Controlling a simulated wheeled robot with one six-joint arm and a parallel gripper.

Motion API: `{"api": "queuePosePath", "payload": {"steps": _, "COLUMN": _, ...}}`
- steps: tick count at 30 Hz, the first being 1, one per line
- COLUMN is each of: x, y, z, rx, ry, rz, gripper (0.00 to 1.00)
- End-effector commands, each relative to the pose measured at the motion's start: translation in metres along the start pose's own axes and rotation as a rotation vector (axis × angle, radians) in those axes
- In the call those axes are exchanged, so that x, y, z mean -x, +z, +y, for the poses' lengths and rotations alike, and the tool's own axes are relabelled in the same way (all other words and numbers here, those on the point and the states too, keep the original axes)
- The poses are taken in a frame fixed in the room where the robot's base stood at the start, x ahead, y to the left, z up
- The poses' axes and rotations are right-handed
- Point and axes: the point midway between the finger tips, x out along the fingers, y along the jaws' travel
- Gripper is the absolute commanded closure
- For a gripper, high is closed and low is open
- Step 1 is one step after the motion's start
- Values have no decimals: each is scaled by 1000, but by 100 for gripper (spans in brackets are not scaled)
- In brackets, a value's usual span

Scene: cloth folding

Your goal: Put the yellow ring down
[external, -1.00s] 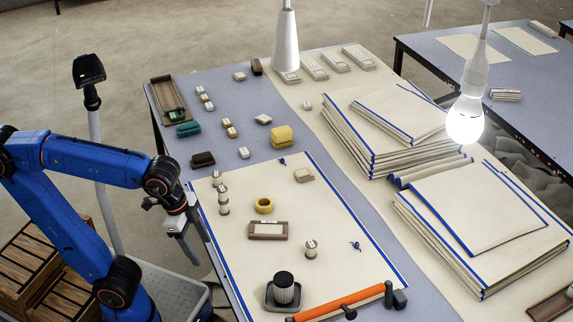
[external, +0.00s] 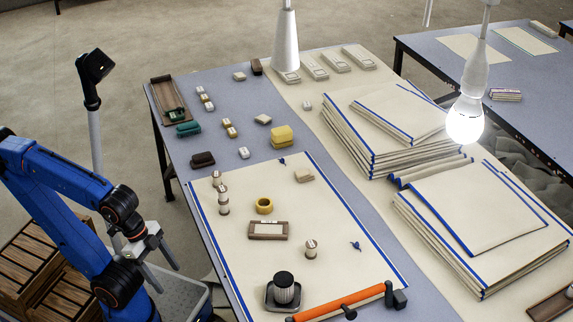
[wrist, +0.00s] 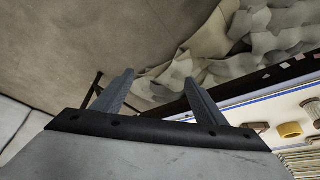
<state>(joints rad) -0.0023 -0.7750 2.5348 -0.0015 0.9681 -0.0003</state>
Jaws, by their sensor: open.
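The yellow ring (external: 264,205) lies on the cream cloth (external: 310,225) with the blue border, on the near table. It stands just behind a small brown-framed tray. In the wrist view the yellow ring (wrist: 290,130) shows at the lower right. My gripper (external: 164,279) is left of the table edge, well away from the ring. In the wrist view my gripper (wrist: 158,85) has its two fingers wide apart, with nothing between them.
The brown-framed tray (external: 268,230), several spools and a dark-lidded jar (external: 284,288) stand on the cloth. An orange roller (external: 338,303) lies along its front edge. Stacked cloths (external: 480,240) fill the right side.

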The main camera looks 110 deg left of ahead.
Motion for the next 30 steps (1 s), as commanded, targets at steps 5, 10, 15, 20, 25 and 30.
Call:
{"api": "queuePosePath", "payload": {"steps": 5, "x": 29, "y": -14, "z": 0, "rx": 0, "ry": 0, "rz": 5, "gripper": 34}}
{"api": "queuePosePath", "payload": {"steps": 10, "x": 74, "y": -34, "z": 0, "rx": 0, "ry": 0, "rz": 5, "gripper": 34}}
{"api": "queuePosePath", "payload": {"steps": 15, "x": 112, "y": -50, "z": 0, "rx": 0, "ry": 0, "rz": 3, "gripper": 34}}
{"api": "queuePosePath", "payload": {"steps": 20, "x": 115, "y": -58, "z": -4, "rx": 71, "ry": 4, "rz": -32, "gripper": 34}}
{"api": "queuePosePath", "payload": {"steps": 25, "x": 112, "y": -68, "z": -10, "rx": 172, "ry": 13, "rz": -74, "gripper": 34}}
{"api": "queuePosePath", "payload": {"steps": 30, "x": 109, "y": -81, "z": -20, "rx": 306, "ry": 27, "rz": -127, "gripper": 34}}
